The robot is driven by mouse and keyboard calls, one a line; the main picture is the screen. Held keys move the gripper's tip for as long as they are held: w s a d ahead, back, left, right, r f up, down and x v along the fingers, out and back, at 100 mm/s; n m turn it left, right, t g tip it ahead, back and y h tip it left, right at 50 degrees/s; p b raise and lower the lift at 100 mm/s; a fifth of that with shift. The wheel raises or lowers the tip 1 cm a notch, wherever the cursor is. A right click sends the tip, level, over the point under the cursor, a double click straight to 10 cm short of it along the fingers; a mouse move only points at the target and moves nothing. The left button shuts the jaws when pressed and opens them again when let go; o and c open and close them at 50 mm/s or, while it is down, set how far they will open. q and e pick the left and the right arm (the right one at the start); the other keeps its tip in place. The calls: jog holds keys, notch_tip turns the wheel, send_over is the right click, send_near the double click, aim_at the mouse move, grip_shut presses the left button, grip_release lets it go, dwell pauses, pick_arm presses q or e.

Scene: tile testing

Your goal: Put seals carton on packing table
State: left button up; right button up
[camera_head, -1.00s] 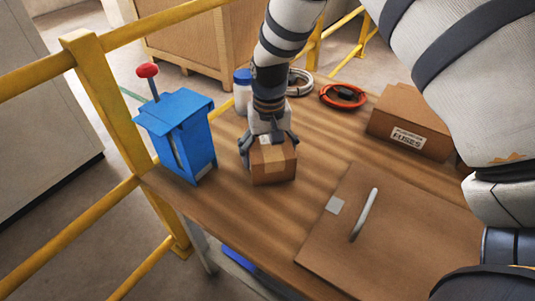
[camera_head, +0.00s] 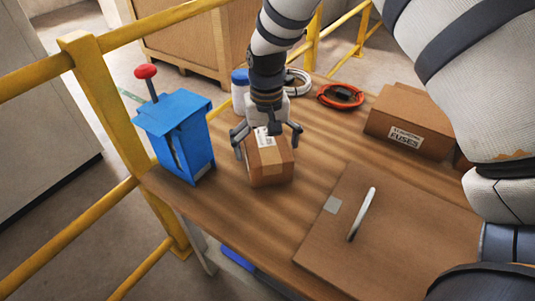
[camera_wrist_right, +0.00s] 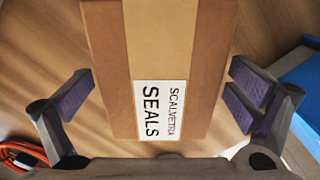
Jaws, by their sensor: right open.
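The seals carton (camera_head: 270,168), a small brown box with tan tape and a white label, stands on the wooden packing table (camera_head: 225,215) to the right of the blue device. In the right wrist view the carton (camera_wrist_right: 205,70) shows its label reading "SCALVETRA SEALS". My right gripper (camera_head: 267,140) is directly above the carton, with its fingers spread on either side of the top. The right wrist view shows both fingers (camera_wrist_right: 160,98) apart from the carton's sides, with gaps of bare table between. My left gripper is not in view.
A blue device (camera_head: 178,135) with a red knob stands at the table's left edge. A fuses carton (camera_head: 405,125), an orange cable coil (camera_head: 341,96), a white coil (camera_head: 298,82) and a blue-capped bottle (camera_head: 240,95) stand behind. A brown panel with a handle (camera_head: 400,235) lies front right.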

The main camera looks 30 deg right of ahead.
aim_at(267, 144)
notch_tip(267, 144, up, 9)
jog(key=shift+r+p, duration=0.15)
jog(key=shift+p, duration=0.15)
